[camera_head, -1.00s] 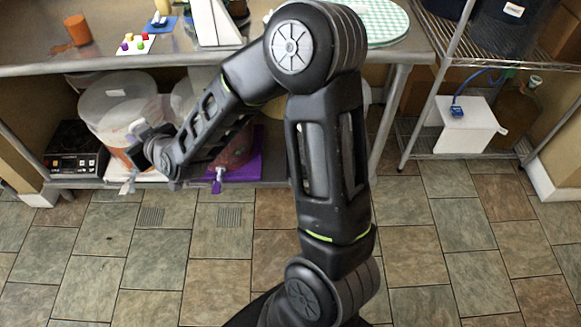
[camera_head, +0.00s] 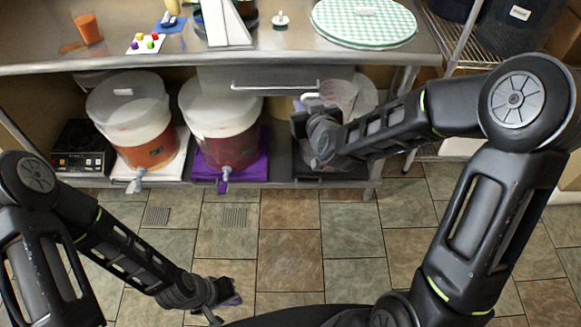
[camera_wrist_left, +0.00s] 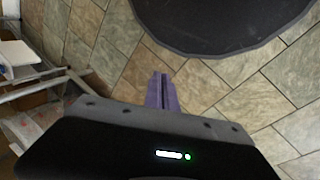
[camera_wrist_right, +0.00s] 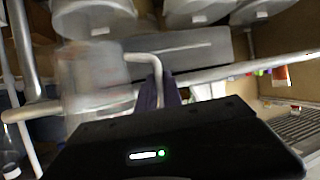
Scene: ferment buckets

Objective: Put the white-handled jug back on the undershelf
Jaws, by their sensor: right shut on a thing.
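The clear jug (camera_head: 340,95) with the white handle (camera_head: 310,97) is at the right part of the undershelf, just below the tabletop edge. My right gripper (camera_head: 300,122) is shut on its handle. In the right wrist view the jug (camera_wrist_right: 92,78) is blurred, left of the fingers (camera_wrist_right: 158,92). My right gripper and forearm hide its lower part, so I cannot tell whether it touches anything. The undershelf (camera_head: 262,184) holds buckets along its length. My left gripper (camera_head: 225,293) is low over the floor, empty; its fingers (camera_wrist_left: 160,92) are together.
A bucket on a white mat (camera_head: 130,115) and one on a purple mat (camera_head: 222,120) stand left of the jug. A black scale (camera_head: 80,145) is at the far left. A table leg (camera_head: 375,180) stands right of the jug. A wire rack (camera_head: 455,50) is further right.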

